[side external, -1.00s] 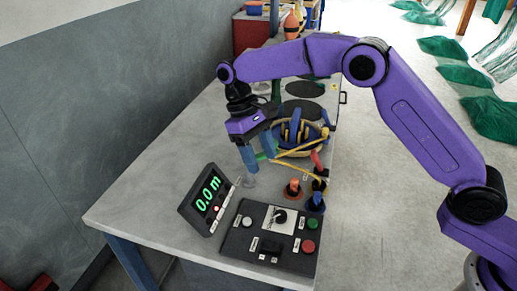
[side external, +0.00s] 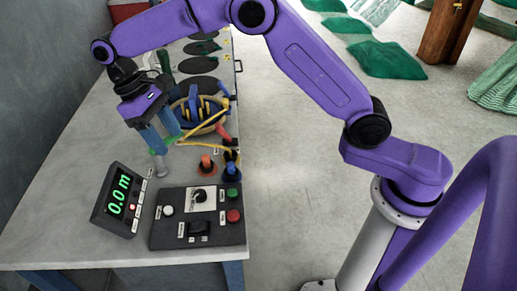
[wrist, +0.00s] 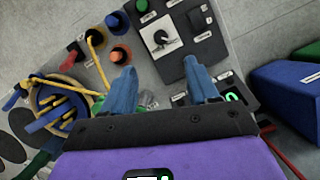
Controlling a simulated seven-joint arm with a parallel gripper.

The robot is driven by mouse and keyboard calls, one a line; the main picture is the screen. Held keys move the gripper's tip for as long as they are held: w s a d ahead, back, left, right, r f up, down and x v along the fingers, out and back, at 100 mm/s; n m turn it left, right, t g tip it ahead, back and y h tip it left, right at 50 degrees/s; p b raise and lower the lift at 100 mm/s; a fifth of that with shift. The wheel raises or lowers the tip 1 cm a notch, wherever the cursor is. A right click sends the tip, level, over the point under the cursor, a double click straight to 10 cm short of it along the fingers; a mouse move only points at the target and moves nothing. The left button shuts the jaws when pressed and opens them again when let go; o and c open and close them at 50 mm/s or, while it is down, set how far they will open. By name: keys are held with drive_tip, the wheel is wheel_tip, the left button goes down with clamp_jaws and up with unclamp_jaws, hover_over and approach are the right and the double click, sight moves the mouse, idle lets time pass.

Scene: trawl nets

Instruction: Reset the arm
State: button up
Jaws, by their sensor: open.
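My purple gripper (side external: 166,142), with two blue fingers, hangs above the grey workbench (side external: 75,175), behind the display box. The fingers are apart with nothing between them.
A display box (side external: 122,200) reads 0.0 m. Beside it is a black control panel (side external: 180,232) with buttons and a knob. Orange (side external: 207,165) and blue (side external: 231,172) connectors stand behind the panel. Green nets (side external: 388,58) lie on the floor.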

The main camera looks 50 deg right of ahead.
drive_tip(key=s+d+n+t, duration=0.1)
drive_tip(key=s+d+n, duration=0.1)
drive_tip(key=s+d, duration=0.4)
drive_tip(key=s+d+n+t+y, duration=0.1)
drive_tip(key=s+d, duration=0.6)
drive_tip(key=s, duration=0.7)
drive_tip(key=s+d+n+t+y, duration=0.1)
drive_tip(key=s+d+n, duration=0.3)
drive_tip(key=s+d, duration=0.3)
drive_tip(key=s, duration=0.3)
drive_tip(key=shift+s+d+r+t, duration=0.15)
drive_tip(key=shift+s+r+t, duration=0.15)
drive_tip(key=shift+t, duration=0.1)
drive_tip(key=shift+o, duration=0.3)
drive_tip(key=shift+w, duration=0.15)
